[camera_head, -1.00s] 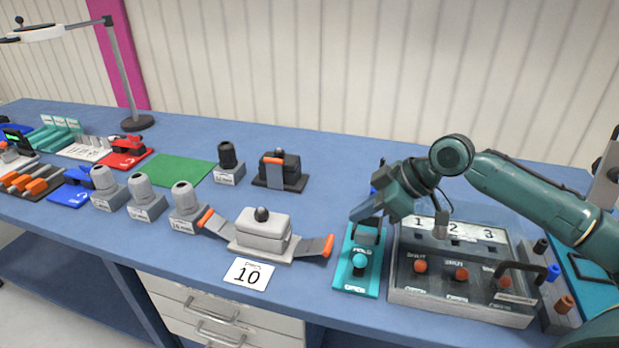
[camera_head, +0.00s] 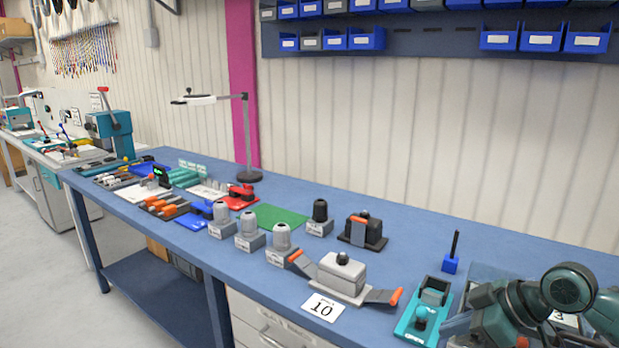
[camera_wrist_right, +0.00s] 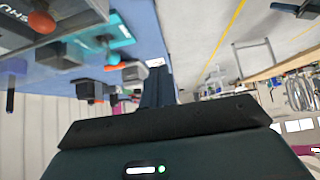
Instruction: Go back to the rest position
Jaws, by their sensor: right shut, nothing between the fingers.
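My right gripper (camera_head: 456,326) is at the lower right of the head view, at the end of my green arm. It is shut and empty, above the bench near the teal clamp fixture (camera_head: 423,318). In the right wrist view its dark closed fingers (camera_wrist_right: 157,90) point away from the camera, with the bench tilted at the upper left. My left gripper is not in view.
The blue workbench (camera_head: 520,243) carries a grey box with orange-tipped latches (camera_head: 342,275), grey cylinders on blocks (camera_head: 281,238), a green mat (camera_head: 278,216) and a lamp (camera_head: 247,140). A clear-covered panel is partly hidden by my arm. Blue bins (camera_head: 375,39) hang above.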

